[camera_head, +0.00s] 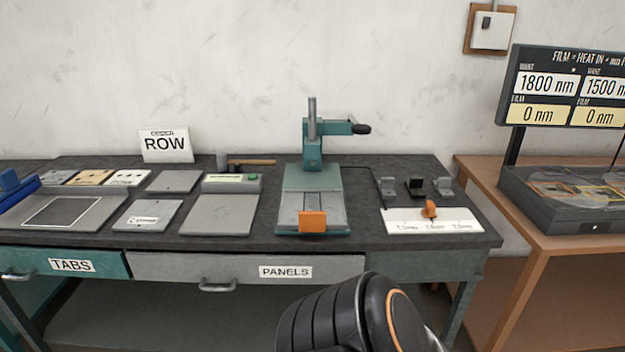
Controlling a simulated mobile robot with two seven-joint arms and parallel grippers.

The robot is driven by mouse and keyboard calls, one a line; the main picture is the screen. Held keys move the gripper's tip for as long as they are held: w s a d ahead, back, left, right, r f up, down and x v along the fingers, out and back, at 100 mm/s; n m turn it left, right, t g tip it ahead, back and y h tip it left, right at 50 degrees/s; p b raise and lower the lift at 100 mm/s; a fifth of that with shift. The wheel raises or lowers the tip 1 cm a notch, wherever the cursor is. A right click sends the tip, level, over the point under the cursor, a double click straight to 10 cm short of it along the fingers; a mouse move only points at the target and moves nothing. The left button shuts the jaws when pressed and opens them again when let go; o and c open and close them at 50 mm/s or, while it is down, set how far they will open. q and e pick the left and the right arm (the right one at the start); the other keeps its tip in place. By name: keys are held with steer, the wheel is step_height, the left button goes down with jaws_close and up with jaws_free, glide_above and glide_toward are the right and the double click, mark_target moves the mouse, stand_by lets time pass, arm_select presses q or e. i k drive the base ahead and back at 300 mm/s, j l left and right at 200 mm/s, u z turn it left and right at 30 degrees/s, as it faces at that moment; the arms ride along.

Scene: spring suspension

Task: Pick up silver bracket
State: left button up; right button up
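Several small bracket-like pieces stand in a row at the right end of the dark workbench, behind a white panel. The right one (443,186) is light grey and looks silver. The left one (388,187) is a slightly darker grey, and the middle one (415,187) is black. I cannot tell for certain which grey one is the silver bracket. Neither of my grippers shows; only a black, ribbed arm link of mine with an orange ring is in view at the bottom centre, well in front of the bench.
The white labelled panel (460,222) carries an orange knob (429,209). A teal press (313,185) with an orange front block stands left of the brackets, a cable between. Grey plates and a hammer (250,162) lie further left. A display board (565,88) stands right.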

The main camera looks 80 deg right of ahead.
mark_target(385, 185)
steer(key=z, duration=3.25)
